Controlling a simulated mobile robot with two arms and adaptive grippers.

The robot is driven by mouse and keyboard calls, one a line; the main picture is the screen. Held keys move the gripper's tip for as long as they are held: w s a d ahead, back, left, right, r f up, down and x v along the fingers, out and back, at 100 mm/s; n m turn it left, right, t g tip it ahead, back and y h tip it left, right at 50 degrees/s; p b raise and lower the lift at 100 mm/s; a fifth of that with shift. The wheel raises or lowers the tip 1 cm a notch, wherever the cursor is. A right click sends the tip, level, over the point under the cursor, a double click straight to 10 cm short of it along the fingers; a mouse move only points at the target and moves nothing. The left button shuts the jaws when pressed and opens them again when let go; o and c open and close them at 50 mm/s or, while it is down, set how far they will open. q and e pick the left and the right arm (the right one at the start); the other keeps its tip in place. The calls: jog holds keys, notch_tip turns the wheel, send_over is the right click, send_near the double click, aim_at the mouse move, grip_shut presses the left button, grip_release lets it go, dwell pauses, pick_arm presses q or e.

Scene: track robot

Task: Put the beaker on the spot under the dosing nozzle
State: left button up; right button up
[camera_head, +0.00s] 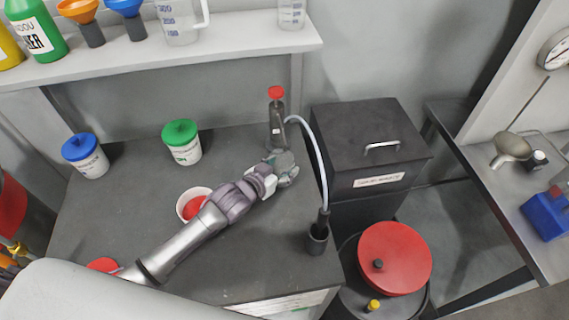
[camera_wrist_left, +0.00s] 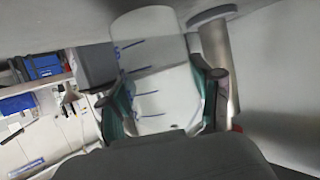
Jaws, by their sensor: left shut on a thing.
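The clear beaker (camera_wrist_left: 155,60) with blue marks fills the middle of the left wrist view, tilted in the picture. My left gripper (camera_wrist_left: 164,105) is shut on it, with a finger on each side. In the head view my left gripper (camera_head: 284,170) is over the back right of the dark bench, just in front of a dark dispenser with a red top (camera_head: 276,115). The beaker is hard to make out there. A pale hose (camera_head: 315,155) arches beside the gripper to a black cylinder (camera_head: 318,240). The spot cannot be made out. My right gripper is not in view.
A white tub with red inside (camera_head: 192,205) stands close beside my left arm. Green-lidded (camera_head: 182,142) and blue-lidded (camera_head: 86,155) tubs stand farther left. A black waste box (camera_head: 370,145) and red-lidded drum (camera_head: 395,258) are at the right. A shelf (camera_head: 160,55) overhangs the back.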

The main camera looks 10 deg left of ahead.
pick_arm(q)
jog(key=shift+p+x, duration=0.35)
jog(key=shift+x, duration=0.6)
jog(key=shift+f, duration=0.25)
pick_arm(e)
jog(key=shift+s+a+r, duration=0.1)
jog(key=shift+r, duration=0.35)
pick_arm(q)
jog(key=shift+s, duration=0.1)
jog(key=shift+f, duration=0.15)
jog(key=o, duration=1.2)
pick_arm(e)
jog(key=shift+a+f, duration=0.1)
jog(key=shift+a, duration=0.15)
